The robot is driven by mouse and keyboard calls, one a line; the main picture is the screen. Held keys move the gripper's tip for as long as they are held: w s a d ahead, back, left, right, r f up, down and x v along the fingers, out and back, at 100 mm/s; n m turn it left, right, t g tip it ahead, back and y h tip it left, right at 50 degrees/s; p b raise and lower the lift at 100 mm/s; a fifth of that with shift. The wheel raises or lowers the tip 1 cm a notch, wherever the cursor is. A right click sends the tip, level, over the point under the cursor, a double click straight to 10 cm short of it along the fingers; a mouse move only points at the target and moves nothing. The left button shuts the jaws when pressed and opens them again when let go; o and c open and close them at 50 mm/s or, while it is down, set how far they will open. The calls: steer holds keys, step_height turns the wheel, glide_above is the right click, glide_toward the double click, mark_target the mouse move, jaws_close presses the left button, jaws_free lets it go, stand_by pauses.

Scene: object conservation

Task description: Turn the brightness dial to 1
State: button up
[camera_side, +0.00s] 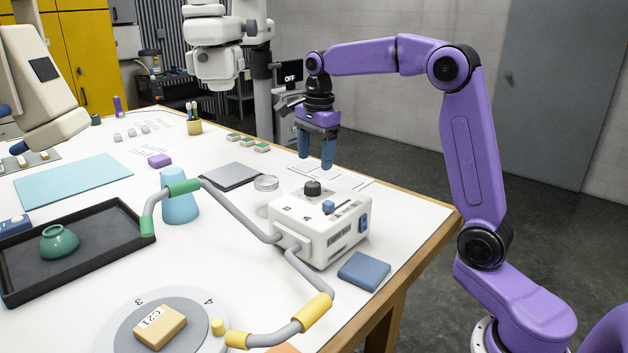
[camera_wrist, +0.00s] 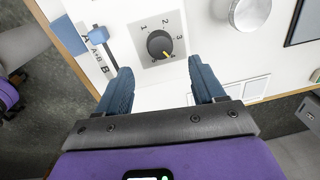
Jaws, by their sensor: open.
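The dial (camera_side: 312,187) is a dark round knob on top of a white box (camera_side: 342,224). In the wrist view the dial (camera_wrist: 158,43) has a yellow pointer aimed to the lower right, near the 4. The numbers 1, 2 and 3 run around its upper side, with 1 at upper left. My gripper (camera_side: 315,160) is open and empty, above and behind the dial in the side view. In the wrist view its fingers (camera_wrist: 160,78) point towards the dial, one to each side, and do not touch it.
A blue slider (camera_side: 329,207) sits beside the dial on the box. Grey pipes with a yellow grip (camera_side: 314,311) and a green grip (camera_side: 184,187) join the box's side. A clear round jar (camera_side: 266,190) stands close behind. A screen (camera_side: 290,77) reads OFF.

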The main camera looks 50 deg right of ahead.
mark_target(314, 184)
steer(key=f, duration=0.7)
steer(key=shift+w+f, duration=0.1)
steer(key=shift+w, duration=0.15)
steer(key=c, duration=1.1)
steer(key=shift+o, duration=0.3)
